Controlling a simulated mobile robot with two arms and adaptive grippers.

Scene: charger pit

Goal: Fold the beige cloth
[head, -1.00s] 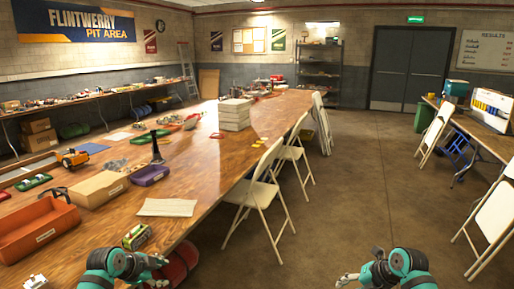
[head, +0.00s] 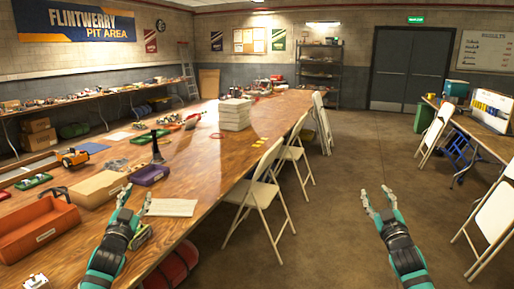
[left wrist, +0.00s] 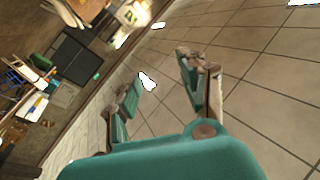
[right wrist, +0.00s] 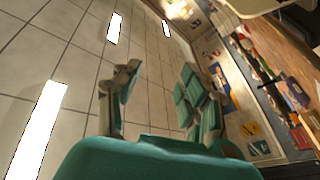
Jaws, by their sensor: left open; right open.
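The beige cloth (head: 172,207) lies flat on the wooden table near its right edge in the head view. My left gripper (head: 137,195) is open and empty, with fingers pointing up, just left of the cloth in the picture and apparently above the table. Its forearm hides part of the table. My right gripper (head: 375,192) is open and empty, raised over the floor right of the table, far from the cloth. The left wrist view shows the left fingers (left wrist: 157,68) spread, and the right wrist view shows the right fingers (right wrist: 160,68) spread. Neither wrist view shows the cloth.
A small green item (head: 141,236) is partly behind my left arm. White stacked boxes (head: 235,115) stand farther back. Folding chairs (head: 258,195) line the right edge.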

